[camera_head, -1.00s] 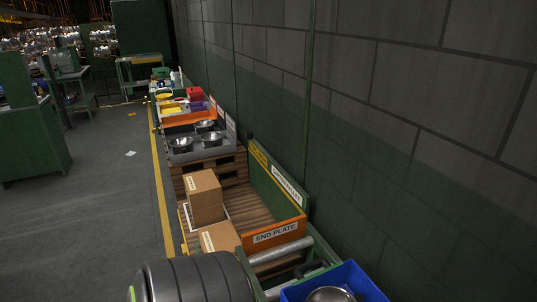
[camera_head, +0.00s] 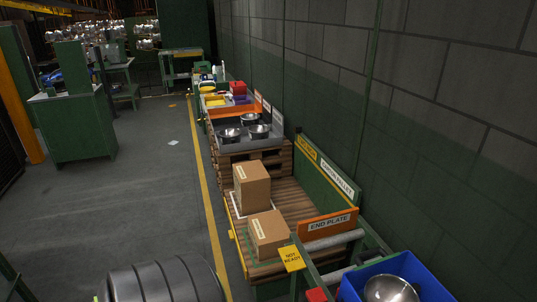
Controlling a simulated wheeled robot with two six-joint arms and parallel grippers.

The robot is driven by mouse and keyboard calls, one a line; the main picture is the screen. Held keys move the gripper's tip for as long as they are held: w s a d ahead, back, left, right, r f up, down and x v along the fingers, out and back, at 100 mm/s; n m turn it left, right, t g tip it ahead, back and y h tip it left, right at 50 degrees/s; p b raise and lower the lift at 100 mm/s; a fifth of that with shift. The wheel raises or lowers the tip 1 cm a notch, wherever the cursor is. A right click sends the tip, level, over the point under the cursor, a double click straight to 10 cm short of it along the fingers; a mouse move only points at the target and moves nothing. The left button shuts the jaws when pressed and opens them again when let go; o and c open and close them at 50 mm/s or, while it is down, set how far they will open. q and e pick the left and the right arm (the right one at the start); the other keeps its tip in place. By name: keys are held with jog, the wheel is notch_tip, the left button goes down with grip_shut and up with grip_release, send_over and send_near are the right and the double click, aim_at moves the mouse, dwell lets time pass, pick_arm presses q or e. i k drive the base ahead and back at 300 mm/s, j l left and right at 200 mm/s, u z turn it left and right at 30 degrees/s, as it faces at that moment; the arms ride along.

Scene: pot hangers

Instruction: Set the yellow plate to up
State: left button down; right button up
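A small yellow plate (camera_head: 291,258) marked "NOT READY" shows at the lower middle, at the near end of the green conveyor frame. It is slightly tilted, and its mounting is too small to make out. Neither of my grippers is in view.
Cardboard boxes (camera_head: 252,187) sit on a wooden pallet behind the plate. An orange "END PLATE" board (camera_head: 328,222) stands to its right. A blue bin (camera_head: 430,286) holds a metal bowl (camera_head: 391,289). A red object (camera_head: 316,295) is just below. The grey floor (camera_head: 150,200) at left is largely clear.

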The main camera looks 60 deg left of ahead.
aim_at(292, 260)
jog(key=u, duration=1.6)
